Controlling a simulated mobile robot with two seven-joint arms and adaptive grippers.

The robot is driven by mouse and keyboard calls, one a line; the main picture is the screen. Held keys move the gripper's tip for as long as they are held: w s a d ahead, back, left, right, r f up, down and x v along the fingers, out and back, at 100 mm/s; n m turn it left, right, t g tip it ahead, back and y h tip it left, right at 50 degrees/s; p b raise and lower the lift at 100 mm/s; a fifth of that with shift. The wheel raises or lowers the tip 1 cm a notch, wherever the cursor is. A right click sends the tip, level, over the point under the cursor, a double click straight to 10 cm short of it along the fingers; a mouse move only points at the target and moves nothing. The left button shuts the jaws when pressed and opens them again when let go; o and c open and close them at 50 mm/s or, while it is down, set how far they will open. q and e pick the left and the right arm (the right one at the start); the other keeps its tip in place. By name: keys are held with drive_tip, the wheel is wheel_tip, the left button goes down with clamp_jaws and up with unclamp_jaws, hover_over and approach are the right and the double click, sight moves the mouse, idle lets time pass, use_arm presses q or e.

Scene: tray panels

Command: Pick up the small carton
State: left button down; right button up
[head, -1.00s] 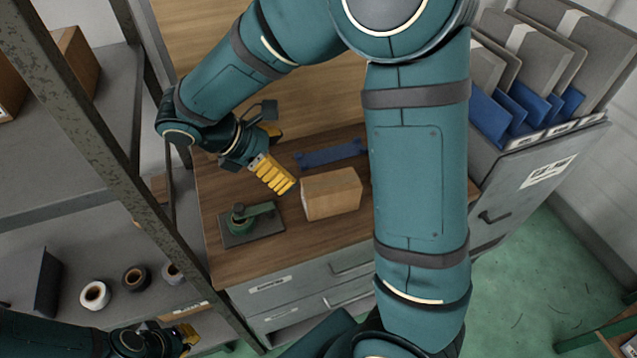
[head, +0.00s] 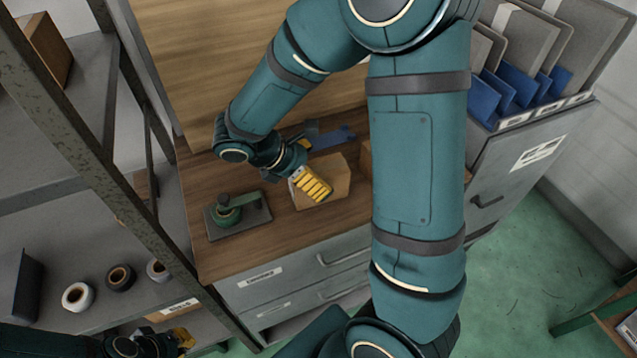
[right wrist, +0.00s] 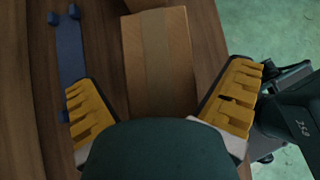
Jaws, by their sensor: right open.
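A brown carton (head: 337,179) stands on the wooden top of the cabinet; it also shows in the right wrist view (right wrist: 158,65), with a tape strip along its top. My right gripper (head: 316,187) is over it in the head view and hides part of it. In the right wrist view my right gripper (right wrist: 160,95) is open, its yellow fingers apart on either side of the carton, with visible gaps. A second brown box (head: 366,160) is mostly hidden behind my arm. My left gripper (head: 184,338) is low at the left, small and partly out of frame.
A green tool on a dark plate (head: 238,214) stands left of the carton. A blue bracket (head: 333,138) lies behind it. Shelving with tape rolls (head: 78,295) is at the left. A file cabinet with folders (head: 541,152) is at the right. Bare wood (head: 272,236) lies in front.

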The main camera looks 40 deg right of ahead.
drive_tip(key=shift+s+d+f, duration=0.1)
drive_tip(key=shift+d+f, duration=0.15)
drive_tip(key=c, duration=1.4)
drive_tip(key=shift+r, duration=0.1)
